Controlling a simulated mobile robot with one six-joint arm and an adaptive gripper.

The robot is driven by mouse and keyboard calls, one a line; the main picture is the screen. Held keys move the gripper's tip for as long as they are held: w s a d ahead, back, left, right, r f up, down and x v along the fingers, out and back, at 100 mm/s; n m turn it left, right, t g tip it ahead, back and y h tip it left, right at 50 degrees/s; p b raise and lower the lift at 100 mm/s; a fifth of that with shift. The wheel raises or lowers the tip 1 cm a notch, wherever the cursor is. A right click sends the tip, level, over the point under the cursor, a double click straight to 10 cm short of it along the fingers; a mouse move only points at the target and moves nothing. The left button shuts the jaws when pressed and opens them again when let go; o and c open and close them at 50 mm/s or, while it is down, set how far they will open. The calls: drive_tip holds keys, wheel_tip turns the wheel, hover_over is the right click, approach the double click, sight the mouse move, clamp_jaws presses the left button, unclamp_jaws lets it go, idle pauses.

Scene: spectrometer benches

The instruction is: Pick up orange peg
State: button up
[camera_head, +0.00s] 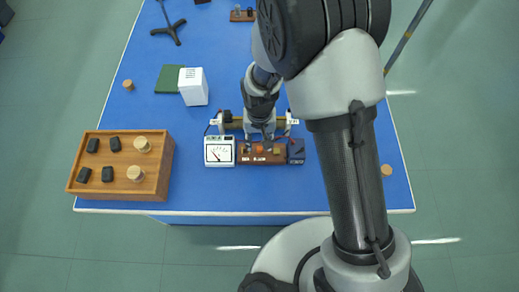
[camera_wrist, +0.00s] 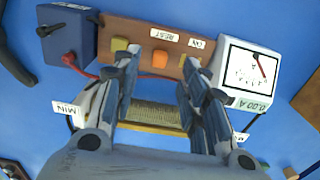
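In the head view the orange peg (camera_head: 260,149) is small and partly covered by my gripper (camera_head: 261,139). A yellow peg (camera_wrist: 120,44) sits on the same board, beside my left fingertip in the wrist view. My gripper (camera_wrist: 162,64) is open and appears empty. Its two fingers point toward the board, with the orange peg seen between the tips. I cannot tell the remaining distance or any contact.
A white meter (camera_head: 219,152) and a dark blue box (camera_head: 296,151) flank the board, with red cable (camera_wrist: 85,70) by the box. A coil-like bar (camera_wrist: 153,117) lies under my fingers. A wooden tray (camera_head: 124,192) stands at left, a white block (camera_head: 193,87) behind.

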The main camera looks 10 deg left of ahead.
sight(260, 148)
drive_tip(key=f+b, duration=0.1)
drive_tip(key=f, duration=0.4)
drive_tip(key=shift+w+f+b, duration=0.2)
drive_tip(key=shift+b, duration=0.15)
drive_tip(key=shift+r, duration=0.1)
drive_tip(key=shift+c, duration=0.5)
clamp_jaws()
drive_tip(key=shift+r, duration=0.1)
